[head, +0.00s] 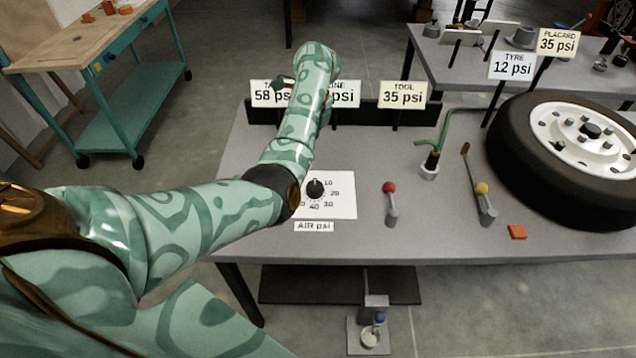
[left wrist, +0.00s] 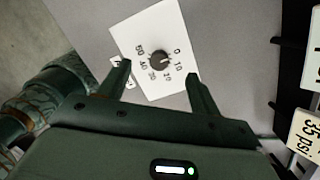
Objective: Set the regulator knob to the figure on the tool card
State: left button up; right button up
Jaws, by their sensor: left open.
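The regulator knob (head: 315,188) is a small black knob on a white dial plate (head: 343,205) labelled "AIR psi". In the left wrist view the knob (left wrist: 159,61) sits among figures from 0 to 50; its exact setting is too small to read. The tool card (head: 402,95) reads "35 psi" and stands at the bench's back edge. My left gripper (left wrist: 160,70) is open and empty, its fingertips either side of the knob in the picture; I cannot tell its height above the dial. In the head view my arm hides most of this gripper. My right gripper is not in view.
Other cards read 58 psi (head: 270,94), TYRE 12 psi (head: 512,66) and PLACARD 35 psi (head: 558,42); the line card (head: 345,94) is partly hidden. Right of the dial stand a red-knobbed lever (head: 390,200), a yellow-knobbed lever (head: 484,200) and a wheel (head: 570,150).

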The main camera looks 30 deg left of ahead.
aim_at(315, 185)
pick_arm(q)
jog(key=shift+n+h, duration=0.3)
jog(key=shift+h, duration=0.5)
jog(key=d+f+b, duration=0.1)
jog(key=f+b, duration=0.1)
jog(key=f, duration=0.3)
jog(key=f+b, duration=0.2)
jog(key=f, duration=0.3)
jog(key=d+f+b, duration=0.1)
jog(key=f+b, duration=0.1)
jog(key=f, duration=0.3)
jog(key=shift+s+d+f+b, duration=0.1)
jog(key=shift+d+f+b, duration=0.15)
jog(key=shift+d+b, duration=0.05)
jog(key=c, duration=1)
